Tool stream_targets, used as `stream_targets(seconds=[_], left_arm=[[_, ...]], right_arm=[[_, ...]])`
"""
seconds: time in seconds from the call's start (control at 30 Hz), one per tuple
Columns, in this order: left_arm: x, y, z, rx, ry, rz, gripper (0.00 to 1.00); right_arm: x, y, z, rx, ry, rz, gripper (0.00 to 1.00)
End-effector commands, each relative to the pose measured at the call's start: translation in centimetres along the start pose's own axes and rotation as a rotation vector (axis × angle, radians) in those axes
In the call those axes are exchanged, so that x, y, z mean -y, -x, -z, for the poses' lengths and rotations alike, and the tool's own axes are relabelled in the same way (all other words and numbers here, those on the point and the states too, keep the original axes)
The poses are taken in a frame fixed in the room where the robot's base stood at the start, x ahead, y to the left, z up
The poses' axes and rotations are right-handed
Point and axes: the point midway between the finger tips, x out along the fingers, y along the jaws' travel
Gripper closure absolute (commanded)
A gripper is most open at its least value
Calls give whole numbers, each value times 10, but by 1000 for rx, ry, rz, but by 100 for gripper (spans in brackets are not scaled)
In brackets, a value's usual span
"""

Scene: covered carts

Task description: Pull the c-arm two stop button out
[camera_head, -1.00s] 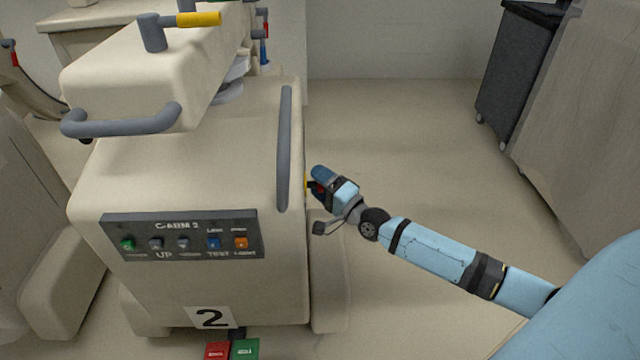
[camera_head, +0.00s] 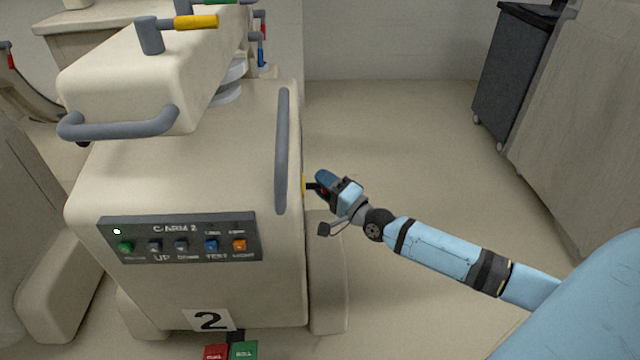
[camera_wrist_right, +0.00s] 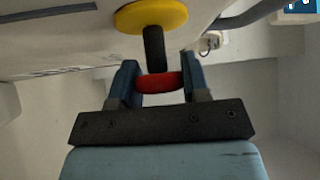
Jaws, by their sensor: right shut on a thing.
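The C-arm two cart (camera_head: 185,290) stands left of centre in the head view, with a "2" label on its front. Its stop button is on the right side: a red button head (camera_wrist_right: 160,82) on a black stem (camera_wrist_right: 154,48) over a round yellow base (camera_wrist_right: 150,17). A length of stem shows between base and head. My right gripper (camera_head: 321,187) is beside the cart, shut on the red head with a finger on either side. In the head view the yellow base (camera_head: 303,184) shows only as a sliver. My left gripper is not in view.
The front panel (camera_head: 180,238) has several coloured buttons and a bright white light (camera_head: 117,231). A grey side handle (camera_head: 282,150) rises near my gripper. Red and green pedals (camera_head: 243,350) lie below. A dark cart (camera_head: 512,75) stands back right; the floor between is clear.

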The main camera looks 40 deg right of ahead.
Motion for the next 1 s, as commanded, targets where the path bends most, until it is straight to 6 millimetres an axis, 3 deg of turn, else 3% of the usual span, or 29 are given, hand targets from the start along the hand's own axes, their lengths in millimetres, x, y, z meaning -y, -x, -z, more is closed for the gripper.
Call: stream_targets(seconds=[0.07, 0.1, 0.2, 0.57, 0.73, 1.0], left_arm=[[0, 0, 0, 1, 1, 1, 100], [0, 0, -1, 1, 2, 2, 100], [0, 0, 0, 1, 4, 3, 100], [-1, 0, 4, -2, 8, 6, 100], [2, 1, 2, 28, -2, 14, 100], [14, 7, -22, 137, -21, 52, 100]], right_arm=[[-1, 1, 2, -3, 2, -1, 100], [-1, 1, 2, -3, 2, -1, 48], [-1, 1, 1, -2, 2, -1, 31], [-1, 7, 1, -1, 1, -3, 31], [0, 34, 0, 1, 1, -7, 31], [0, 96, 1, 0, 2, -6, 31]])
